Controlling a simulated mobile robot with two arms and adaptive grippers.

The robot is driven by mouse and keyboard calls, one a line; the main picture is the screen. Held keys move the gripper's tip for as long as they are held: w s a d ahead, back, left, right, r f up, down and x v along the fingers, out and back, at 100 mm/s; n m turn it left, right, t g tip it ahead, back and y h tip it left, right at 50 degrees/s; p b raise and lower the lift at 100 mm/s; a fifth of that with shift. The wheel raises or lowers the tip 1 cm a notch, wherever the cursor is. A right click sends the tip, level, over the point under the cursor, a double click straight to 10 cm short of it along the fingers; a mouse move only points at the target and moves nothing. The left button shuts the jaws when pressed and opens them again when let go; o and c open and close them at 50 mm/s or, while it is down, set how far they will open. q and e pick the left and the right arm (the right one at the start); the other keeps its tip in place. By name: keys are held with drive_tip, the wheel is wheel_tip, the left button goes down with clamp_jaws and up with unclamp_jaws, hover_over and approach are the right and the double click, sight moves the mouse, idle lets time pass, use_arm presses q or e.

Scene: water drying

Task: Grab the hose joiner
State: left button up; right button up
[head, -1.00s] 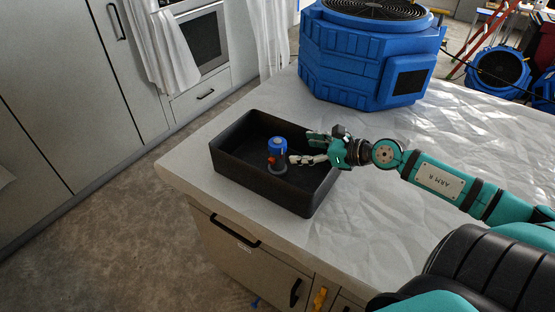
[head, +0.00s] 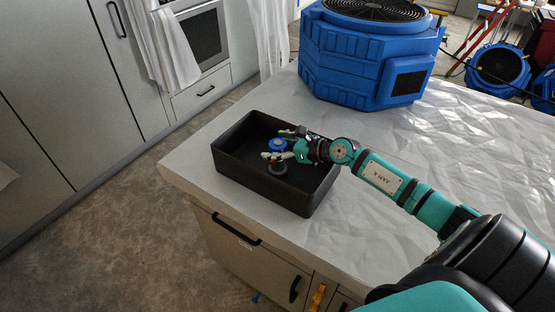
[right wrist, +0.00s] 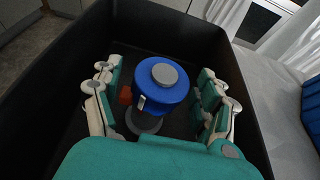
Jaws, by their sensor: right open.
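The hose joiner (head: 277,145), which I take to be the blue capped piece, stands in a black tray (head: 255,187). In the right wrist view the joiner (right wrist: 163,88) has a grey disc on top, a small red part at its left and a grey ring at its base. My right gripper (head: 278,143) is open inside the tray. In the right wrist view its fingers (right wrist: 160,85) lie on both sides of the joiner, with gaps visible between them and the blue body. The joiner's lower part is partly hidden by the gripper. My left gripper is out of view.
The tray sits near the corner of a wrinkled, sheet-covered counter (head: 430,160). A large blue air machine (head: 365,60) stands behind it on the counter. The tray walls rise around my right gripper. The counter right of the tray is clear.

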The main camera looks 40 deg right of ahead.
drive_tip(key=shift+c, duration=0.4)
clamp_jaws()
drive_tip(key=shift+r, duration=0.1)
